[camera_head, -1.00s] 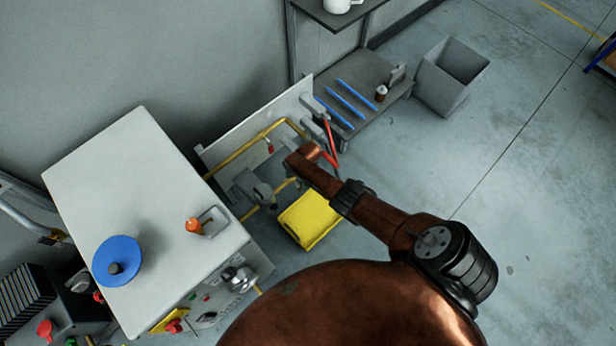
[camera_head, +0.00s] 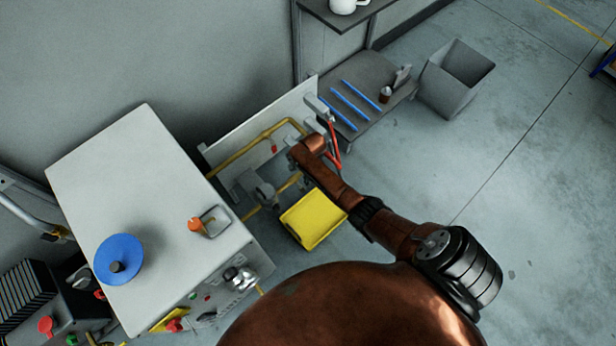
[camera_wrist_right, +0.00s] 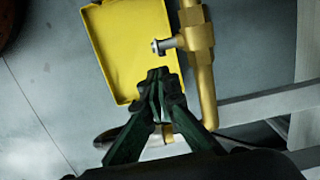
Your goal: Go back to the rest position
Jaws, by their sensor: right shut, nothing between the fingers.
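My right arm reaches in from the lower right in the head view, its copper wrist (camera_head: 310,150) in front of the yellow-piped panel. My right gripper (camera_wrist_right: 158,78) shows in the right wrist view, its dark green fingers together and empty. The fingertips appear over the lower edge of the yellow bin (camera_wrist_right: 130,45), beside a brass pipe with a valve fitting (camera_wrist_right: 200,60); I cannot tell the gap in depth. In the head view the fingers are hidden or too small to make out. My left gripper is not in view.
The yellow bin (camera_head: 313,218) is beside my forearm. A white cabinet (camera_head: 110,190) with a blue disc (camera_head: 118,260) stands left. A low grey table (camera_head: 365,85) with blue rods and a grey waste bin (camera_head: 455,78) are behind.

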